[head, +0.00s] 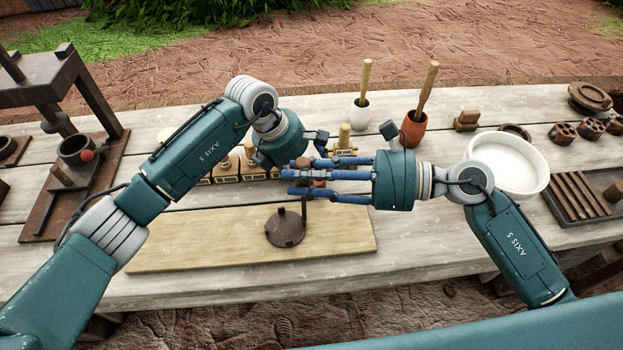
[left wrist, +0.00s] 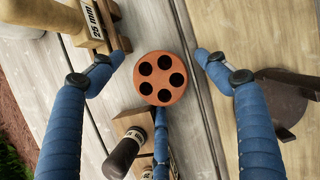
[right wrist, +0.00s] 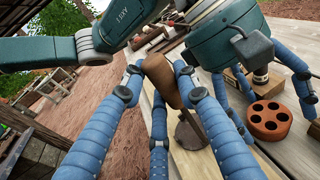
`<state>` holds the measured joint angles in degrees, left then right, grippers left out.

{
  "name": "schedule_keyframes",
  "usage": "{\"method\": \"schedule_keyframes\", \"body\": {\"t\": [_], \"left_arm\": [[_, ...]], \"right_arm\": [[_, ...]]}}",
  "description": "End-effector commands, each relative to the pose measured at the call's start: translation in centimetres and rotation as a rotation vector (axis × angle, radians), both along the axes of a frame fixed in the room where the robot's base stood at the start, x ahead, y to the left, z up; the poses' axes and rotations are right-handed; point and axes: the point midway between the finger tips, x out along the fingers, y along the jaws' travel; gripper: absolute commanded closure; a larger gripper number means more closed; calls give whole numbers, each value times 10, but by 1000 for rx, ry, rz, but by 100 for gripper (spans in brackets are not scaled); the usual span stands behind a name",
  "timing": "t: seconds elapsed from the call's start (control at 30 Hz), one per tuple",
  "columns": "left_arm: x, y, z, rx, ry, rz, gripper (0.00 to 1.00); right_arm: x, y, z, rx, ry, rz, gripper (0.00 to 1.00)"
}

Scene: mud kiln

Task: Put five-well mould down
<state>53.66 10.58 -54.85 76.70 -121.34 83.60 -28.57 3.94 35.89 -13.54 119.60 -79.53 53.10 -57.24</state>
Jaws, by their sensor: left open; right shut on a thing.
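The five-well mould (left wrist: 161,78) is a terracotta disc with dark round holes. In the left wrist view it lies on the pale table planks between my left fingers. It also shows at the right of the right wrist view (right wrist: 269,121); in the head view my arms mostly hide it. My left gripper (left wrist: 160,57) is open around the mould, with gaps on both sides. My right gripper (head: 292,176) is shut on the wooden handle (right wrist: 160,80) of a dark disc-based tool (head: 285,229). The tool is at the wooden board; I cannot tell whether it touches.
The wooden board (head: 190,250) covers the table's near middle. A white mortar (head: 361,112), an orange mortar (head: 413,130) and a white bowl (head: 508,160) are to the right. A press (head: 70,175) stands left.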

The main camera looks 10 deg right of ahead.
Motion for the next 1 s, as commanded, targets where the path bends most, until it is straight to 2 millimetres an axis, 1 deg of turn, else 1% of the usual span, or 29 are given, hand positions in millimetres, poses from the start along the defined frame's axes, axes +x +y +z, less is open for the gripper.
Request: {"method": "schedule_keyframes", "body": {"t": [0.07, 0.17, 0.2, 0.27, 0.33, 0.37, 0.4, 0.57, 0.67, 0.77, 1.0], "left_arm": [[0, 0, 0, 0, 0, 0, 25], [0, 0, 0, 0, 0, 0, 42], [0, 0, 0, 0, -1, 0, 50], [0, 0, 1, 0, 0, 0, 62], [0, 0, 1, 0, -1, 0, 76], [0, 0, 1, -2, -1, 0, 78], [0, 0, 1, -2, -1, 0, 83], [1, 0, 2, -2, -3, 0, 83], [2, 0, 10, -2, -5, 0, 83], [2, 0, 25, -2, -6, -1, 83], [2, 0, 74, -2, -6, -1, 83]], "right_arm": [[0, 0, -1, -1, 0, 1, 95], [0, 0, -1, -1, 0, 1, 95], [0, 0, -1, -1, 0, 1, 95], [0, 0, -1, -1, 0, 1, 95], [0, 0, -1, -1, 0, 1, 95], [0, 0, 0, -1, 0, 1, 95], [0, 0, 0, -1, 0, 1, 95], [0, 0, 0, -1, 0, 1, 95], [0, 0, 0, -2, 1, 1, 95], [0, 0, 0, -2, 1, 1, 95], [0, 0, -1, -2, 1, 0, 95]]}}
